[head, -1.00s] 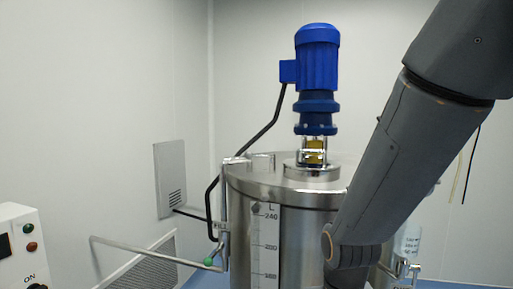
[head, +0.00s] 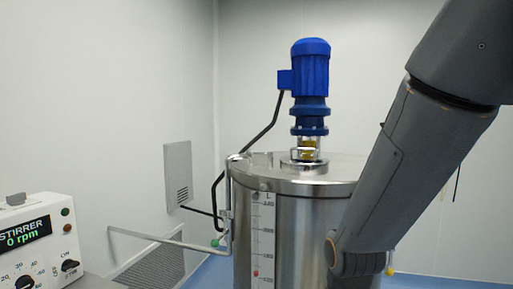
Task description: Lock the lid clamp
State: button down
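A steel tank (head: 300,235) stands in the middle of the head view, with a flat metal lid (head: 285,168) on top. A blue stirrer motor (head: 311,75) stands upright on the lid. Bracket-like metal parts (head: 240,158) show at the lid's left rim; I cannot tell whether one is the lid clamp or whether it is locked. My grey arm crosses the right side of the view in front of the tank and hides its right part. My gripper is not in view.
A stirrer control box (head: 38,245) reading 0 rpm stands at the lower left. A bent metal pipe (head: 165,240) with a green-tipped part (head: 216,242) reaches left from the tank. A scale strip (head: 263,235) runs down the tank.

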aim_at(249, 152)
jog(key=k, duration=0.9)
jog(key=u, duration=0.35)
jog(key=i, duration=0.4)
jog(key=u, duration=0.55)
jog(key=i, duration=1.15)
jog(key=z, duration=0.9)
jog(key=i, duration=0.3)
jog(key=z, duration=0.4)
